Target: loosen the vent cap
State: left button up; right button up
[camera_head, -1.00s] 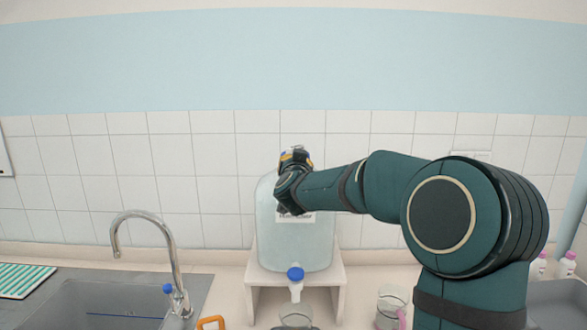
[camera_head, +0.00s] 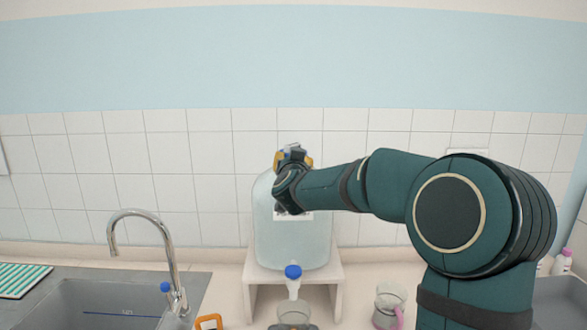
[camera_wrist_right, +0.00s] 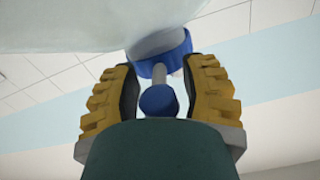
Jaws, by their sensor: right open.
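A translucent carboy (camera_head: 290,238) stands on a white stand, with my right gripper (camera_head: 293,158) at its top. In the right wrist view, the carboy (camera_wrist_right: 100,22) fills the top of the picture. A wide blue collar (camera_wrist_right: 176,46) sits on its neck, and a thin grey stem leads from it to the small blue vent cap (camera_wrist_right: 158,101). The yellow fingers of my right gripper (camera_wrist_right: 165,95) are open on either side of the vent cap, with a gap visible on both sides. In the head view my gripper hides the vent cap. My left gripper is out of view.
The carboy has a blue-topped spigot (camera_head: 293,280) over a glass beaker (camera_head: 294,312). The white stand (camera_head: 336,285) is on the counter. A sink with a tall faucet (camera_head: 165,245) is at left. A glass with a pink part (camera_head: 390,300) stands right of the stand.

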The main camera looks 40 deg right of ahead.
jog(key=v, duration=1.1)
jog(key=shift+s, duration=0.2)
jog(key=shift+o, duration=0.3)
jog(key=shift+r, duration=0.15)
